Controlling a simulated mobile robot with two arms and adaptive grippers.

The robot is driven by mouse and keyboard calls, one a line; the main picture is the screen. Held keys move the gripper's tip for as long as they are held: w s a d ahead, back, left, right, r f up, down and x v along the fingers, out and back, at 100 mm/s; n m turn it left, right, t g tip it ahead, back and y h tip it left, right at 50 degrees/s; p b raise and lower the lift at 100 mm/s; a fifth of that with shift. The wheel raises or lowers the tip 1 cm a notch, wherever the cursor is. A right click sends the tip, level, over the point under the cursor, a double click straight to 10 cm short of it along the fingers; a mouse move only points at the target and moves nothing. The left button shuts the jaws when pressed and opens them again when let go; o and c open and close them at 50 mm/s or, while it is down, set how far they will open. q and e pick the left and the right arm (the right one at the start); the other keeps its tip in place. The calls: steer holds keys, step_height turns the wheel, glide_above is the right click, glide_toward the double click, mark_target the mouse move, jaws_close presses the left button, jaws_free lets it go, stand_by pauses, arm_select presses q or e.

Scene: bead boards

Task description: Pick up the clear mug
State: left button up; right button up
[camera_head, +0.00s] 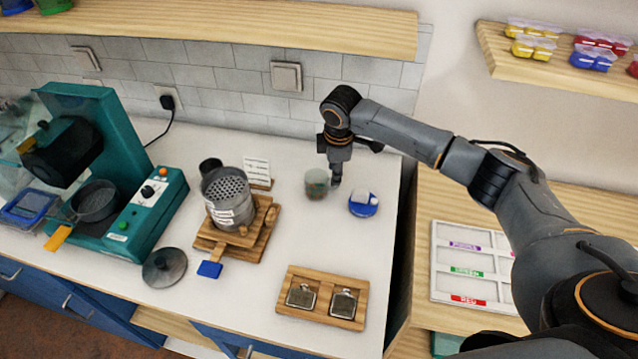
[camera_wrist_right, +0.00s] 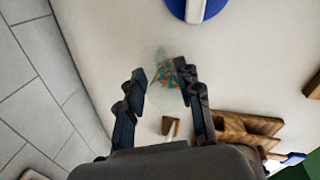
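The clear mug (camera_head: 317,183) stands on the white counter, see-through, with some coloured content low in it. In the right wrist view the clear mug (camera_wrist_right: 166,72) shows faintly, with orange and teal patches, in line with the gap between my fingers. My right gripper (camera_wrist_right: 164,78) has its two dark fingers spread apart. In the head view my right gripper (camera_head: 336,180) points down close beside the mug, on its right. I cannot tell whether a finger touches the mug. My left gripper is not in view.
A blue round dish with white pieces (camera_head: 363,207) sits just right of the mug. A card stand (camera_head: 258,173) and a perforated metal canister (camera_head: 227,196) on wooden boards stand left. A wooden tray with two square pieces (camera_head: 322,298) is in front. Counter between is clear.

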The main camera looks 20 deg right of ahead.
steer(key=shift+w+f, duration=0.25)
steer(key=shift+f, duration=1.2)
jaws_close()
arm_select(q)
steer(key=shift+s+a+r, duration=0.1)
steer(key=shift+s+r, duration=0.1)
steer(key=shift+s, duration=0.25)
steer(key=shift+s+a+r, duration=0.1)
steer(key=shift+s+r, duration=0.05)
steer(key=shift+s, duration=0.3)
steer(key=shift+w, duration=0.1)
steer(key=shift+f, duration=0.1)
arm_select(e)
steer(key=shift+r, duration=0.15)
